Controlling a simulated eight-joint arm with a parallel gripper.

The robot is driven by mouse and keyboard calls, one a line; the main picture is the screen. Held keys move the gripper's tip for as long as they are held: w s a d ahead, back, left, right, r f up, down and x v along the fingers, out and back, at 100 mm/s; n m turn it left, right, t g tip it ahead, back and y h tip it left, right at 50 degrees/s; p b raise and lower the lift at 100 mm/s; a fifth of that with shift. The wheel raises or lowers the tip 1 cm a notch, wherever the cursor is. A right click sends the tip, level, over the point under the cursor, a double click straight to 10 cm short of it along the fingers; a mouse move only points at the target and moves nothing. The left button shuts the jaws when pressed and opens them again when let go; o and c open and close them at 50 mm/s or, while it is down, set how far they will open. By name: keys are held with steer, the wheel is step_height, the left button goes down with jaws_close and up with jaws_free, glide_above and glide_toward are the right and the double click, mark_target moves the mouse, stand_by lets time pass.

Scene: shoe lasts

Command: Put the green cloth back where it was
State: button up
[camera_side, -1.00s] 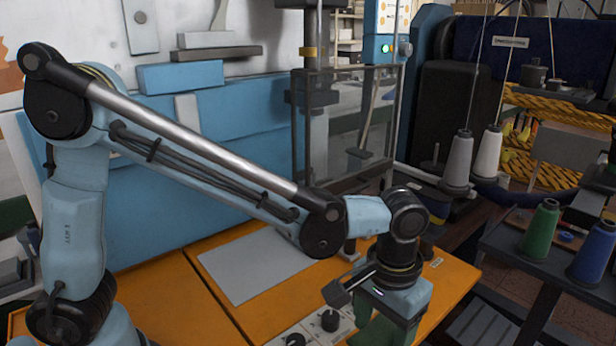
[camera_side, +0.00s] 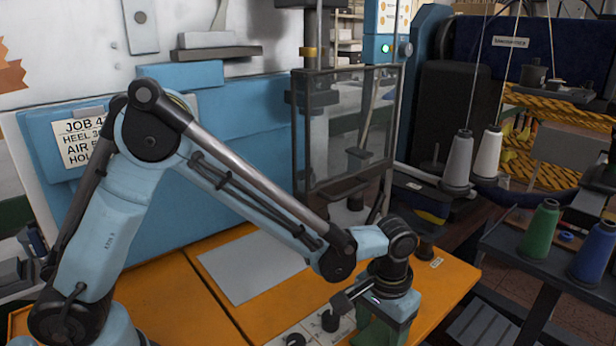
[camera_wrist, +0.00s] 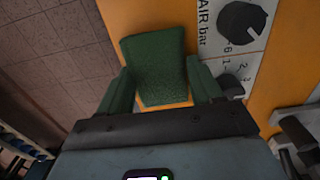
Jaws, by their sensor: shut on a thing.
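The green cloth (camera_wrist: 155,60) shows in the wrist view as a dark green folded-looking piece between the two green fingers of my gripper (camera_wrist: 160,80). My gripper is shut on it, above the orange bench top. In the side view my gripper (camera_side: 380,335) is at the bottom edge, over the front of the bench near the control panel. The fingertips are cut off there, and I cannot make out the cloth apart from the green fingers. I cannot tell whether the cloth touches the bench.
A white panel with black knobs (camera_wrist: 242,23) lies right beside the cloth. A grey sheet (camera_side: 250,266) lies on the orange bench (camera_side: 165,300). A clear-guarded press (camera_side: 345,130) stands behind. Thread spools (camera_side: 540,230) stand on a dark table at right. The tiled floor (camera_wrist: 50,50) is left of the bench.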

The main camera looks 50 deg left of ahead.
mark_target(379, 334)
steer(key=shift+f, duration=0.15)
steer(key=o, duration=1.1)
step_height(379, 334, up, 12)
steer(key=s+a+t, duration=0.3)
steer(key=s+a, duration=0.1)
steer(key=a, duration=0.4)
steer(key=s+a+r+t, duration=0.1)
steer(key=s+a+t, duration=0.3)
steer(key=a, duration=0.5)
steer(key=shift+s+a+r, duration=0.15)
steer(key=shift+s+a, duration=0.1)
steer(key=shift+s, duration=0.25)
